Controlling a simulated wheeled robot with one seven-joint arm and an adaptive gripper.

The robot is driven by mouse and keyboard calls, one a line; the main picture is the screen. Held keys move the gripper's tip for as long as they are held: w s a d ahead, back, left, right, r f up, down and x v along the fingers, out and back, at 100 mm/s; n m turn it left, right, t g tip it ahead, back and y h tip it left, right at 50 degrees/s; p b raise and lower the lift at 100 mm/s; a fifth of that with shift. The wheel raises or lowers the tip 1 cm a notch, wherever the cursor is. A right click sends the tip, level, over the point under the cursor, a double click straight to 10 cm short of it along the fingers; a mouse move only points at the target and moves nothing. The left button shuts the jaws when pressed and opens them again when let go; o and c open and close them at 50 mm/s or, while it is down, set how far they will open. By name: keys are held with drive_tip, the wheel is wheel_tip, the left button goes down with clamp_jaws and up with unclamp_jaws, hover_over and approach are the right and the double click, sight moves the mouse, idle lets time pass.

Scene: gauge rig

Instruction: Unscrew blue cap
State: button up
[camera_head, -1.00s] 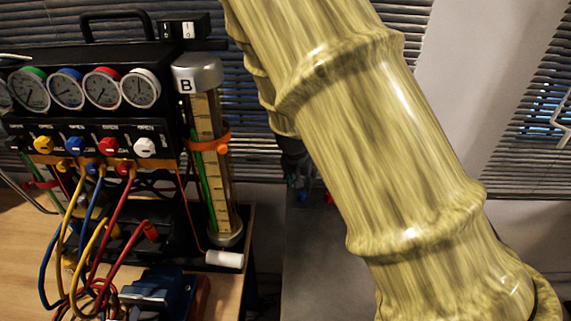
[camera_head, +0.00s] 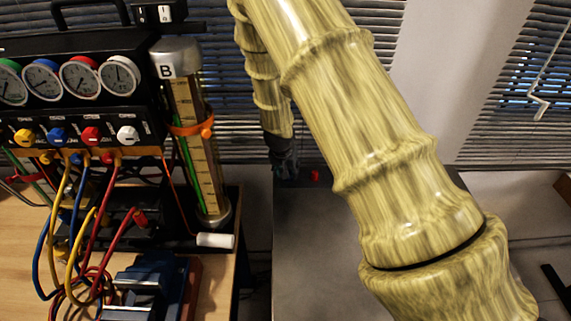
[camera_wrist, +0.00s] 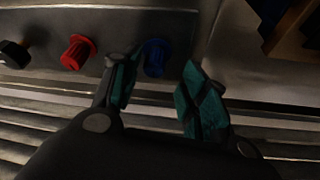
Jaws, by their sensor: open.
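The blue cap (camera_wrist: 155,57) sits on a grey panel at the upper middle of the wrist view. My gripper (camera_wrist: 159,80) is open, with one teal-padded finger on each side of the blue cap in the picture. Whether either finger touches it, or how deep the cap sits between them, I cannot tell. In the head view my gripper (camera_head: 285,168) is a small dark shape above the back of a grey table, and the blue cap is not clearly visible there.
A red cap (camera_wrist: 78,52) and a black cap (camera_wrist: 14,53) stand left of the blue one. The gauge rig (camera_head: 75,85) with hoses and the cylinder marked B (camera_head: 198,150) stand left of my arm. The grey table (camera_head: 310,260) looks mostly bare.

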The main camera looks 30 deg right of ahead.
drive_tip(key=shift+s+d, duration=0.15)
drive_tip(key=shift+s, duration=0.3)
drive_tip(key=shift+s+r, duration=0.45)
drive_tip(key=shift+s, duration=0.15)
drive_tip(key=shift+w+f, duration=0.55)
drive_tip(key=shift+c, duration=0.6)
drive_tip(key=shift+w+f, duration=0.15)
drive_tip(key=shift+w, duration=0.05)
drive_tip(key=c, duration=0.7)
drive_tip(key=shift+s+r, duration=0.25)
drive_tip(key=shift+s, duration=0.05)
clamp_jaws()
drive_tip(key=shift+o, duration=1)
unclamp_jaws()
drive_tip(key=shift+w, duration=0.1)
clamp_jaws()
